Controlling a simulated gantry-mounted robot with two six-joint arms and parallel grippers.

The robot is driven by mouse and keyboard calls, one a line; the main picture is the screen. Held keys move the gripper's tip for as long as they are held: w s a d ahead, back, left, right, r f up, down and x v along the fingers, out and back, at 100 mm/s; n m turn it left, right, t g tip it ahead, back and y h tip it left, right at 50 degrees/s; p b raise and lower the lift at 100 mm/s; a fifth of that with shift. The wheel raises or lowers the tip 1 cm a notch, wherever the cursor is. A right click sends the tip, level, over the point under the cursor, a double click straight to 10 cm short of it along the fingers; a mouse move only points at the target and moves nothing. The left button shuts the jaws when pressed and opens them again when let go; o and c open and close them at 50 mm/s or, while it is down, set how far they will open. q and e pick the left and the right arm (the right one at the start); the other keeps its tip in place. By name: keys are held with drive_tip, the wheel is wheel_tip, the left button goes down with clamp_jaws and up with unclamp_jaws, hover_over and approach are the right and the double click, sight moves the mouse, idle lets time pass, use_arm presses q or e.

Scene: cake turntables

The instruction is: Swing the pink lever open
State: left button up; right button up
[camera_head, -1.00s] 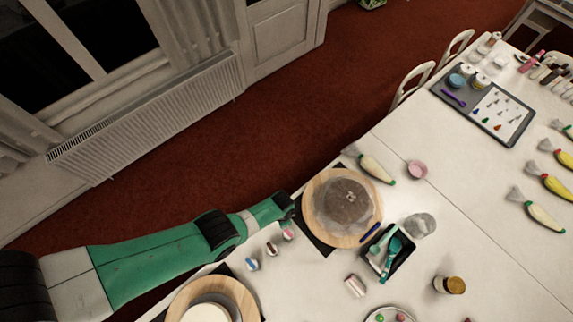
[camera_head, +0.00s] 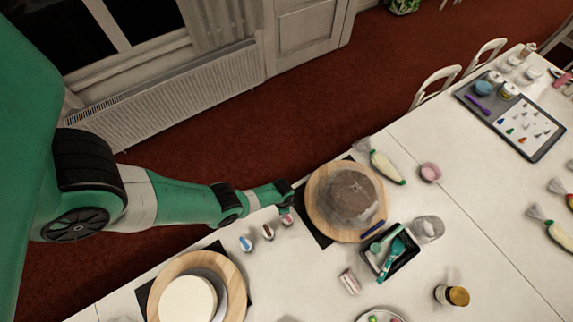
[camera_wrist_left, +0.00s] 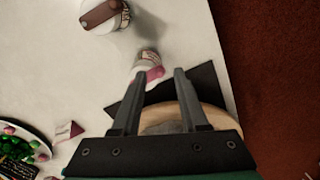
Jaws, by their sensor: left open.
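The pink lever sits on a small pale jar (camera_head: 288,220) at the table edge, the one on the right in a row of three. In the left wrist view the pink lever (camera_wrist_left: 155,73) shows at the near side of its pale jar (camera_wrist_left: 147,58). My left gripper (camera_head: 290,205) is right by this jar, partly over it. In the wrist view my left gripper (camera_wrist_left: 160,75) is open, and the pink lever shows between its fingertips, closer to the left finger. I cannot tell whether they touch. My right gripper is not in view.
A brown-topped jar (camera_head: 268,232) and a blue-topped jar (camera_head: 247,243) stand left of it. A brown cake (camera_head: 350,195) on a wooden turntable (camera_head: 315,205) is close on the right. A white cake (camera_head: 187,300) is at lower left. A black tray (camera_head: 408,263) holds teal tools.

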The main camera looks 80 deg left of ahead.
use_arm(q)
drive_tip(key=shift+f, duration=0.4)
drive_tip(key=shift+r, duration=0.1)
clamp_jaws()
